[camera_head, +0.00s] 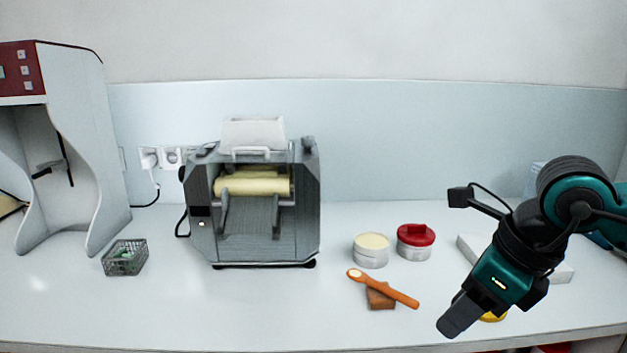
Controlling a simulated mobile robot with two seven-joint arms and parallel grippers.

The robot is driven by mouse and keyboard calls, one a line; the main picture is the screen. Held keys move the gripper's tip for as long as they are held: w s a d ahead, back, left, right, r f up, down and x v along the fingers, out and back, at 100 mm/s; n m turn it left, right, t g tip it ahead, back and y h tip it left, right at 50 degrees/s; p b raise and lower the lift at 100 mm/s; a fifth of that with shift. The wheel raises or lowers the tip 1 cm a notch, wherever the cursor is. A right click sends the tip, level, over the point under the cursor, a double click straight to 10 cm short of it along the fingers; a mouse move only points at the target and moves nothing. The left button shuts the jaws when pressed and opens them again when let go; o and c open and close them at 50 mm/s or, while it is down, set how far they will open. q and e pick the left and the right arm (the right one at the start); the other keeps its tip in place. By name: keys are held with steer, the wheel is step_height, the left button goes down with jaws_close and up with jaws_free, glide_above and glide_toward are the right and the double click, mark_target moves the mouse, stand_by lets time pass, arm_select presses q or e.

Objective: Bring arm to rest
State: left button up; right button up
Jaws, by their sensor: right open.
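My right arm comes in from the right edge and bends down over the right part of the table. Its gripper (455,318) points down and left, near the table's front edge. I see no object between its fingers, and the fingers overlap from this angle. A yellow thing (493,316) lies partly hidden behind the gripper. My left gripper is not in view.
A grey roller mill (255,195) stands mid-table. Right of it are a cream-filled container (371,250), a red-lidded container (416,242) and an orange spatula (392,290) on a brown block (380,300). A wire basket (125,258) stands left. The front middle is clear.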

steer(key=s+a+r+m+g+y, duration=0.1)
steer(key=s+a+m+g+y, duration=0.15)
steer(key=a+y, duration=0.55)
steer(key=s+a+m+g+y, duration=0.1)
steer(key=s+a+g+y, duration=0.3)
steer(key=a, duration=0.7)
steer(key=w+d+f+m+t+h, duration=0.35)
steer(key=d+f+m+t, duration=0.2)
steer(key=m+t, duration=0.7)
steer(key=w+d+f+m+t+h, duration=0.2)
steer(key=w+d+f+m+t, duration=0.4)
steer(key=m, duration=1.1)
steer(key=s+d+f+m+g+h, duration=0.2)
steer(key=s+d+f+m+h, duration=0.1)
steer(key=f, duration=0.8)
steer(key=s+d+f+m+g+h, duration=0.2)
steer(key=s+f+m+h, duration=0.3)
steer(key=s+f, duration=0.5)
steer(key=shift+d+f+m, duration=0.6)
steer(key=shift+d+m, duration=0.05)
steer(key=shift+m, duration=0.25)
steer(key=shift+s, duration=0.1)
